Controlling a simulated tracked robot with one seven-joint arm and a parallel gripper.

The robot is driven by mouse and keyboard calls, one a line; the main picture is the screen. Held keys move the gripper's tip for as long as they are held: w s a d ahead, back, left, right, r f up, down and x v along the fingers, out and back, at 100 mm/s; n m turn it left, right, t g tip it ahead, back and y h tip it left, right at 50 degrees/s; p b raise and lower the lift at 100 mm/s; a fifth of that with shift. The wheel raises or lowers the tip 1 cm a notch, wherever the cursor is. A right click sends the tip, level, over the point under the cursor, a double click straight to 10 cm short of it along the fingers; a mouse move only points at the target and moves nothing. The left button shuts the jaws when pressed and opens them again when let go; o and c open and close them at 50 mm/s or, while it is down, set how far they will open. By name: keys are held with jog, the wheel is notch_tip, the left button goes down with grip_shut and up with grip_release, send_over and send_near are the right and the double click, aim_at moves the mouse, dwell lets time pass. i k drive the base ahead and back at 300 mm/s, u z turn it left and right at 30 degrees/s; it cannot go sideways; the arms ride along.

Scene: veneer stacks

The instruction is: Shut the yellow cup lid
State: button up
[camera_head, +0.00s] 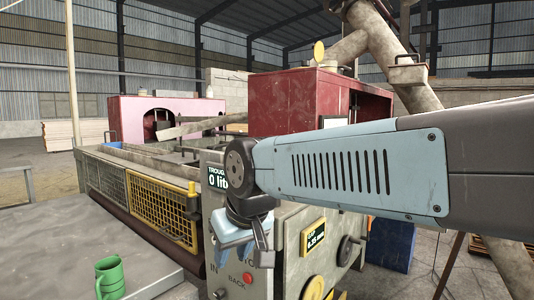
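No drinking cup with a yellow lid shows clearly. A round yellow disc (319,52) stands upright on top of the red machine housing (290,102); it may be the lid, but I cannot tell what it is hinged to. Another yellow round piece (315,289) sits low on the machine front, cut by the bottom edge. My gripper (248,246) hangs pointing down in front of the grey control panel, well below the upright disc and left of the lower round piece. The gap between its fingers is unclear, and nothing is visibly held.
A green mug (110,278) stands on a grey table (60,250) at lower left. The machine has a yellow mesh guard (163,212), a red button (247,278) and black knobs. My arm crosses the right half and hides part of the machine. A slanted pipe (385,40) rises behind.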

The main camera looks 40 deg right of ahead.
aim_at(318, 48)
jog(key=z, duration=0.85)
jog(key=k, duration=1.05)
jog(key=z, duration=0.15)
jog(key=i, duration=1.05)
jog(key=u, duration=0.1)
